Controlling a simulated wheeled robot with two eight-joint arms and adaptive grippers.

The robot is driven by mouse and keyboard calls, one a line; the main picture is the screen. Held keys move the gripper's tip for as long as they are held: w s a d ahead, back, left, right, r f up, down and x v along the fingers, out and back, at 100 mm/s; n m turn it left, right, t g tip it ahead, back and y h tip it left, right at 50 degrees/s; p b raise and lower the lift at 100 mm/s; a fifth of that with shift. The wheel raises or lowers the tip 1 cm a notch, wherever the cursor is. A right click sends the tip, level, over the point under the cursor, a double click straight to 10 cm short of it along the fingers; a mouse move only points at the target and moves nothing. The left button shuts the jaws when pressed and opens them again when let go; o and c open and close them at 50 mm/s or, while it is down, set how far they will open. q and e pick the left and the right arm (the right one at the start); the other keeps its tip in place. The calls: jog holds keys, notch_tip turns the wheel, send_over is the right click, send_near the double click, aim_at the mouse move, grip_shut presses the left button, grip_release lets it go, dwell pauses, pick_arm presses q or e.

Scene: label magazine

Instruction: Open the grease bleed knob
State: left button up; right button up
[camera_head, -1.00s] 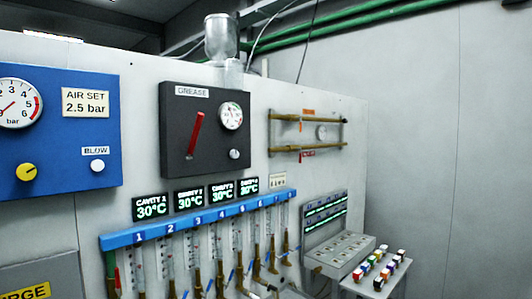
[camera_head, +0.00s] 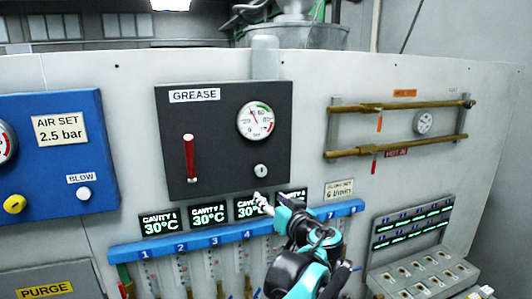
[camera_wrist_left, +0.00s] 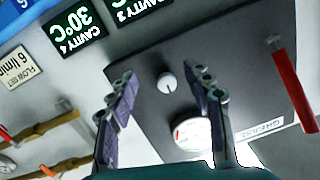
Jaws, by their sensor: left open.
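The grease bleed knob is the small silver knob (camera_head: 261,171) low on the right of the dark GREASE panel (camera_head: 222,190), under the round gauge (camera_head: 255,121). The knob also shows in the left wrist view (camera_wrist_left: 168,82), with a thin dark line on its face. My left gripper (camera_head: 262,202) is at the panel's lower edge, just below the knob in the head view. In the left wrist view its two fingers (camera_wrist_left: 155,78) are spread wide and empty, with the knob seen between them and apart from both. My right gripper is not in view.
A red lever (camera_head: 189,158) stands on the panel's left. Lit cavity displays (camera_head: 209,214) and a blue numbered manifold (camera_head: 197,246) lie below. Brass pipes (camera_head: 400,106) run at the right. The blue air panel (camera_head: 55,109) is at the left.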

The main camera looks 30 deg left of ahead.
pick_arm(q)
jog(key=y, duration=0.1)
send_near(262, 172)
jog(key=a, duration=0.2)
jog(key=shift+n+t, duration=0.3)
jog(key=x, duration=0.2)
jog(key=p+x, duration=0.1)
jog(key=x, duration=0.1)
jog(key=w+x, duration=0.1)
jog(key=x, duration=0.1)
jog(key=shift+w+d+f, duration=0.1)
jog(key=shift+w+f, duration=0.05)
jog(key=shift+f, duration=0.05)
jog(key=shift+w+a, duration=0.25)
jog(key=shift+a, duration=0.35)
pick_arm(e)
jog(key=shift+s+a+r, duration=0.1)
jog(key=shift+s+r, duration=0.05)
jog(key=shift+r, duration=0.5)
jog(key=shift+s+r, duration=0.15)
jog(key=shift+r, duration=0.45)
pick_arm(q)
jog(key=shift+d, duration=0.1)
jog(key=c, duration=1.2)
